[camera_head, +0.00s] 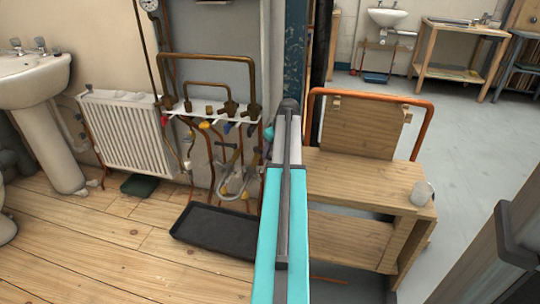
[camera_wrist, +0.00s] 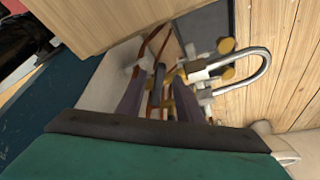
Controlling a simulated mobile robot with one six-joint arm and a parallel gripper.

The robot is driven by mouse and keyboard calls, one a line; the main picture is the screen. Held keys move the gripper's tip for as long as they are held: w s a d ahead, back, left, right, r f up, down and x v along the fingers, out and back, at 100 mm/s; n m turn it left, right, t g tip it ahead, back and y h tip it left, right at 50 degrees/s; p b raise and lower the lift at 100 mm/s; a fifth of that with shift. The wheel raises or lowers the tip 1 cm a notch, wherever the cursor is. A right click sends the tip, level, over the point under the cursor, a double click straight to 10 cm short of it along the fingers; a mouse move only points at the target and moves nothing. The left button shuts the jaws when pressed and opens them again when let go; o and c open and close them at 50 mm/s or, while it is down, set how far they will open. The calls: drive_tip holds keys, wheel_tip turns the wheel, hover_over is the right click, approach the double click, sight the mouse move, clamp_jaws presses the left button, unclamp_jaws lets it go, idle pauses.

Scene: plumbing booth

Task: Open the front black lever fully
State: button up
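A dark, upright bar that looks like the black lever (camera_wrist: 158,78) shows in the wrist view among copper pipes and brass fittings. My gripper (camera_wrist: 160,98) has its two purple-grey fingers apart, one on each side of this bar in the picture. I cannot tell how deep the bar lies between them or whether they touch it. In the head view my arm reaches forward to the right end of the pipework (camera_head: 212,112). It hides the fingertips there, and the black lever cannot be picked out clearly.
A silver U-shaped pipe (camera_wrist: 262,66) is right of the fingers in the wrist view. A black tray (camera_head: 215,232) lies on the floor below the pipework. A white radiator (camera_head: 125,133) stands left, and a wooden bench (camera_head: 350,182) stands right of my arm. Open floor lies at front left.

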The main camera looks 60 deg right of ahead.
drive_tip(key=shift+x, duration=0.9)
